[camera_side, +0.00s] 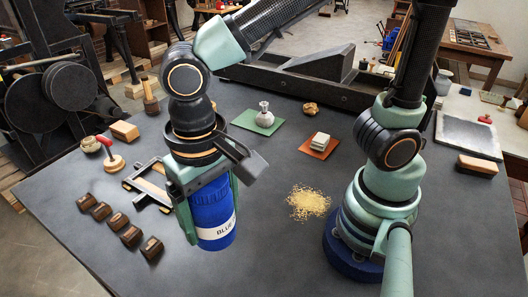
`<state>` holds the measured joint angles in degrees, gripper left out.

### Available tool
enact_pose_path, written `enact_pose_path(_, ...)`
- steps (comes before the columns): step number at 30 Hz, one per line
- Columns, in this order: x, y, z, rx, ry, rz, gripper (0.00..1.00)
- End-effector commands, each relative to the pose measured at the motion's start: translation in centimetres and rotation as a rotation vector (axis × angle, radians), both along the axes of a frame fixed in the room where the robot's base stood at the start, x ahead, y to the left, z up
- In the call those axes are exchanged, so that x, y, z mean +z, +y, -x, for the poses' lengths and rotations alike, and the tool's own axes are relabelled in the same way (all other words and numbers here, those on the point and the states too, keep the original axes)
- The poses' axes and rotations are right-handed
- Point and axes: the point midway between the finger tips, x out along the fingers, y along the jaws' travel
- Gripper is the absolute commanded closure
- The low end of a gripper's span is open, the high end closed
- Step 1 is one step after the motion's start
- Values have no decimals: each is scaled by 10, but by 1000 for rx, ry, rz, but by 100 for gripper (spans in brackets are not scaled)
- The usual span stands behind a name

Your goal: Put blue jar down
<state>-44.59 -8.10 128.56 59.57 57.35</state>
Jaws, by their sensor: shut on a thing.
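The blue jar (212,213) is a blue cylinder with a white label on which "BLU" can be read. It is upright at the centre left of the side view. My gripper (208,200) points down and is shut on the jar, with green fingers on either side of it. The fingers and wrist hide the jar's upper part. I cannot tell whether the jar's base touches the dark table (262,268) or hangs just above it.
Several small brown blocks (120,225) lie left of the jar, and a metal frame (150,185) lies just behind them. A heap of yellow grains (309,202) is to the right. A green mat (250,123) and an orange mat (312,151) lie behind. The front table is clear.

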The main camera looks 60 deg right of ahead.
Motion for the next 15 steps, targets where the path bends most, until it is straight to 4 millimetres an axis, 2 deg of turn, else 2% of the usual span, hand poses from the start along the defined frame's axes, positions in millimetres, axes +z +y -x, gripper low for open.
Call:
enact_pose_path(9,-67,-1,0,-2,3,3,100)
enact_pose_path(15,-100,0,0,-2,1,1,100)
